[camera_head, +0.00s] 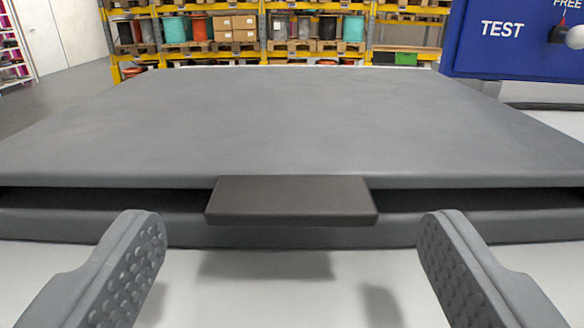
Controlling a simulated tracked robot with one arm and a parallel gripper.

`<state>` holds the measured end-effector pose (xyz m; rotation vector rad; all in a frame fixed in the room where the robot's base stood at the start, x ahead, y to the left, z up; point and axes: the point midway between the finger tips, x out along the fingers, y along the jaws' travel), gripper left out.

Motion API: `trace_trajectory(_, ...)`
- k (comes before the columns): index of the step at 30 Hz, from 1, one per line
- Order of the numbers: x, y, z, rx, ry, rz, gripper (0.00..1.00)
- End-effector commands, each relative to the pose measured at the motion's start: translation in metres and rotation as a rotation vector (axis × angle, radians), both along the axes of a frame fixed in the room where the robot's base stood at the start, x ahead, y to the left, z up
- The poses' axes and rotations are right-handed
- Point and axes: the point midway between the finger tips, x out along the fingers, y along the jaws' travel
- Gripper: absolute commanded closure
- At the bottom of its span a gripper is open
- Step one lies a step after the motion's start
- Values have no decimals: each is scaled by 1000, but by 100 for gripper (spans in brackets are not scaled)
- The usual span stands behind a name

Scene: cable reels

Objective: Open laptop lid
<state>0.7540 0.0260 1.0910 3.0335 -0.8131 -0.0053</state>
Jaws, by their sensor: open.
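The grey laptop lid (290,115) fills the middle of the view. It lies nearly flat above the laptop base (120,228), with a narrow dark gap between their front edges. A dark tab (290,200) sticks out from the lid's front edge at the centre. My gripper (292,235) is open, one finger to the left of the tab and one to the right. Nothing shows between the fingers except the tab ahead of them, and I cannot tell how far off it is.
The laptop rests on a white surface (240,300), clear in front. A blue panel (510,40) marked TEST with a lever stands at the back right. Yellow shelving (262,35) with reels and boxes stands far behind. Grey floor shows at the left.

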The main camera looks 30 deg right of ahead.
Motion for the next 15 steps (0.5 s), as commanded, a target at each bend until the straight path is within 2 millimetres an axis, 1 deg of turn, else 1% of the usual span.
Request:
trace_trajectory(3, 10, -6, 2, 1, -4, 0, 24)
trace_trajectory(6, 14, -9, 2, 1, -4, -1, 24)
trace_trajectory(15, 16, -9, 2, 0, -4, 0, 24)
